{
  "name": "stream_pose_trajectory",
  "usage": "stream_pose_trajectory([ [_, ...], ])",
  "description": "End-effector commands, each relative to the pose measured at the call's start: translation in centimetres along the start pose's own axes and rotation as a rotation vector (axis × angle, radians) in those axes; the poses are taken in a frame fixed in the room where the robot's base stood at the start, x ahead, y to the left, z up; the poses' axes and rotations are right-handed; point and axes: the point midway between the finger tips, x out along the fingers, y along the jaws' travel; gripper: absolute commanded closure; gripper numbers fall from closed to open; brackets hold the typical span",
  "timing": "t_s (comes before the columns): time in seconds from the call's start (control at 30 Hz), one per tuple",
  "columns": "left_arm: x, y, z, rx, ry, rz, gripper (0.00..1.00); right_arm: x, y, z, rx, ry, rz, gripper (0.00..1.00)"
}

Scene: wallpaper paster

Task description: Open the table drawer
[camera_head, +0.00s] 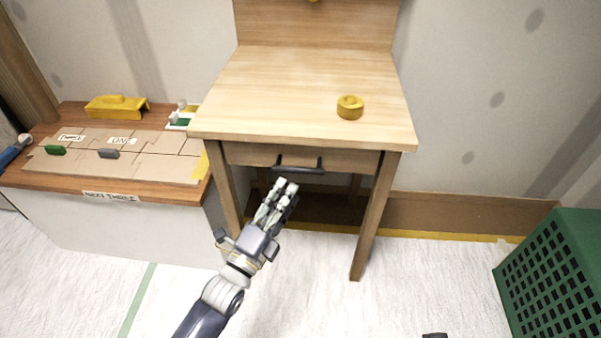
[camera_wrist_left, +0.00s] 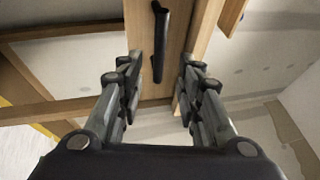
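The wooden table (camera_head: 300,95) stands against the wall, and its drawer (camera_head: 345,161) looks shut under the top. A dark bar handle (camera_head: 299,170) is fixed on the drawer front. My left gripper (camera_head: 287,186) is just below and in front of the handle, slightly to its left. In the left wrist view the two fingers are apart, with the handle (camera_wrist_left: 159,42) ahead between them in the picture and the drawer front (camera_wrist_left: 176,75) behind it. The gripper is open and empty, and no contact with the handle shows. My right gripper is not clearly seen.
A yellow round object (camera_head: 350,107) sits on the tabletop. A low cabinet (camera_head: 120,225) with tan panels, a yellow tool (camera_head: 117,107) and small blocks stands close on the left. A green crate (camera_head: 556,275) is at the lower right.

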Motion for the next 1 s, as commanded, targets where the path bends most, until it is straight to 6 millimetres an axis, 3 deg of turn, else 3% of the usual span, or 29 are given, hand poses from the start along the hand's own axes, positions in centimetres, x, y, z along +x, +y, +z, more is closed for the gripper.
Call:
stream_pose_trajectory([
  [0.2,4.2,0.1,0.0,0.000,0.000,-0.002,0.67,0.8,0.0,0.2,0.000,0.000,0.000,0.60],
  [0.4,7.0,0.1,0.0,-0.001,-0.001,-0.001,0.67,1.2,-0.1,-0.2,-0.001,0.022,-0.001,0.60],
  [0.83,8.0,0.1,0.0,-0.002,0.000,0.003,0.67,1.2,-0.1,-0.7,-0.002,0.042,-0.001,0.60],
  [0.87,8.0,0.1,0.0,-0.002,0.000,0.003,0.69,1.2,-0.1,-0.7,-0.002,0.042,-0.002,0.60],
  [1.0,8.0,0.1,0.0,-0.002,0.000,0.002,1.00,1.2,-0.1,-0.7,-0.002,0.042,-0.002,0.60],
])
